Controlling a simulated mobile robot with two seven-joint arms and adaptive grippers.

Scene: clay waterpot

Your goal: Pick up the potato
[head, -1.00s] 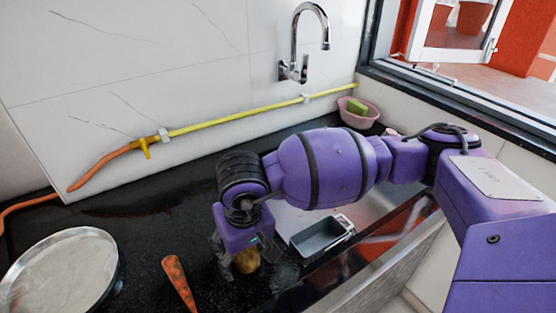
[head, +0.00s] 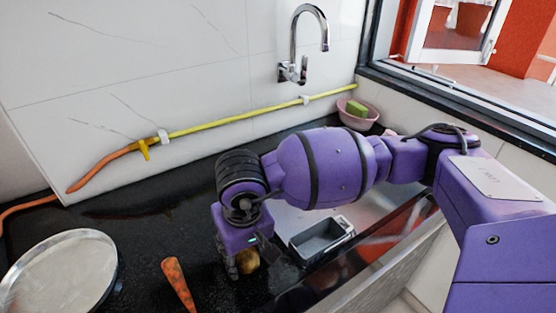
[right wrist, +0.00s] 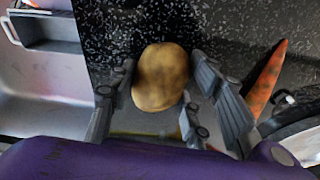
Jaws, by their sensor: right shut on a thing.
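The potato (head: 247,261) is brown and rounded and shows partly beneath my right gripper in the head view. In the right wrist view the potato (right wrist: 161,77) sits between the gripper's grey fingers, over the black speckled counter (head: 140,225). My right gripper (head: 238,268) points down and is shut on the potato; it also shows in the right wrist view (right wrist: 160,95). Whether the potato touches the counter cannot be told. My left gripper is not in view.
A carrot (head: 178,284) lies left of my right gripper, and a round metal-rimmed pan (head: 60,275) is at far left. A grey tray (head: 320,238) is in the sink to the right. A pink bowl (head: 358,121) with a green sponge stands at the back, near the tap (head: 310,40).

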